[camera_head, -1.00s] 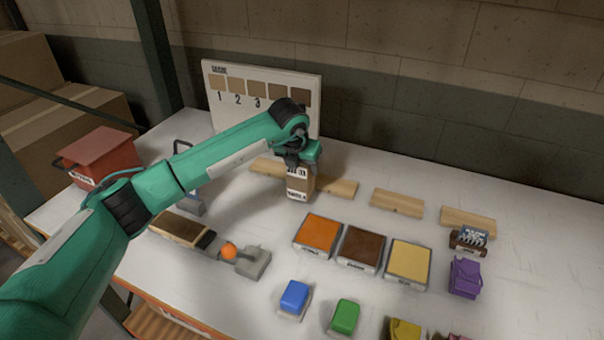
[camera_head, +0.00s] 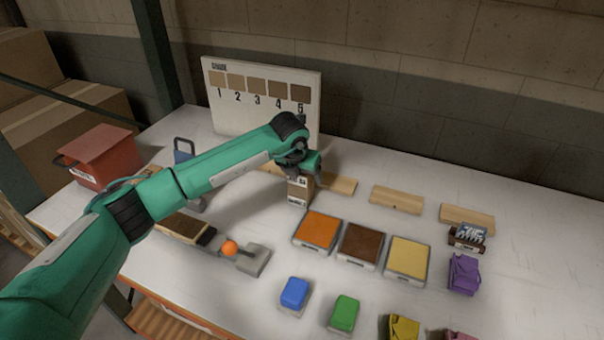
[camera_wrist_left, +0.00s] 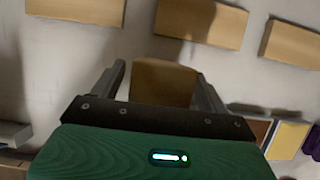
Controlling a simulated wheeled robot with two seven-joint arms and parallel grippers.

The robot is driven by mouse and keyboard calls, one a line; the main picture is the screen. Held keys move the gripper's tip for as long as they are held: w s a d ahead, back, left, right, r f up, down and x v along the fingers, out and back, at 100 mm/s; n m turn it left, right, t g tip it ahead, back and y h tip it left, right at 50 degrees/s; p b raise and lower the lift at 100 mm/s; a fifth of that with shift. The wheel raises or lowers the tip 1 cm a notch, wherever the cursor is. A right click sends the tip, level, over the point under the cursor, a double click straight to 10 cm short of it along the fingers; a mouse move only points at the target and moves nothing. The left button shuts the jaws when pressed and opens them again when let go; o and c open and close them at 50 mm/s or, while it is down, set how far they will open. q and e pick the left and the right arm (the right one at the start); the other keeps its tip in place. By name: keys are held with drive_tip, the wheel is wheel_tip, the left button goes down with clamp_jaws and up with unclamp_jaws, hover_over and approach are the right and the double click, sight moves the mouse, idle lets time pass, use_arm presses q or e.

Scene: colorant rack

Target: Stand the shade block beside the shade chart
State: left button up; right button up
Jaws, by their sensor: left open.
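A tan-brown block with white labels (camera_head: 299,190), apparently the shade block, stands upright on the table, in front of the right end of the shade chart (camera_head: 235,110). The chart is a white board with numbered brown swatches 1 to 5. My left gripper (camera_head: 303,172) is over the block from above. In the left wrist view the block's top (camera_wrist_left: 163,82) lies between the open fingers of the gripper (camera_wrist_left: 160,78), with gaps on both sides. The gripper hides part of the block in the head view. My right gripper is not in view.
Wooden strips (camera_head: 397,200) lie in a row behind and right of the block. Orange (camera_head: 317,230), brown (camera_head: 361,246) and yellow (camera_head: 408,259) tiles lie in front. A red box (camera_head: 102,157) stands at left. The table's right back is clear.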

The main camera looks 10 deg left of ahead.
use_arm(q)
drive_tip(key=shift+r, duration=0.2)
drive_tip(key=b+v, duration=0.2)
drive_tip(key=v, duration=1)
drive_tip(key=shift+w, duration=0.1)
